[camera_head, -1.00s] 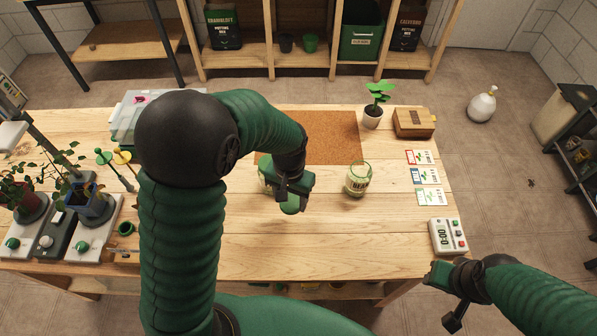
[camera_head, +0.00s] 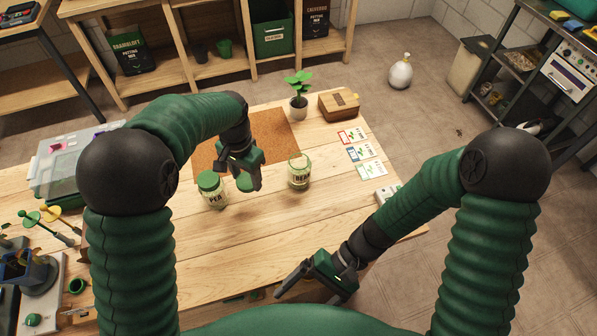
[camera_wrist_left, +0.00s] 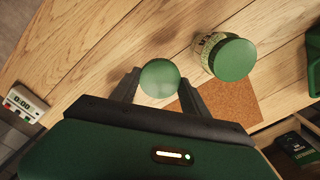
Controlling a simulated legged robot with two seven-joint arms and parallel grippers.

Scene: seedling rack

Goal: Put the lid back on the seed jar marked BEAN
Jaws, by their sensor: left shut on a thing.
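The BEAN jar (camera_head: 299,174) is glass with a pale label and stands upright and lidless on the table, right of my left gripper in the head view. My left gripper (camera_head: 247,176) is shut on a round green lid (camera_head: 244,183), which also shows between the fingers in the left wrist view (camera_wrist_left: 160,78). The lid is apart from the BEAN jar. The PEA jar (camera_head: 213,192), with its green lid on, stands left of the gripper; a green-lidded jar (camera_wrist_left: 232,58) shows in the wrist view. My right gripper (camera_head: 312,279) is near the table's front edge, its opening unclear.
A cork mat (camera_head: 275,130) lies behind the jars. A potted seedling (camera_head: 299,100), a wooden box (camera_head: 338,104) and seed cards (camera_head: 359,152) are at the back right. A timer (camera_wrist_left: 25,104) is partly hidden by my right arm in the head view. Bare wood lies in front of the jars.

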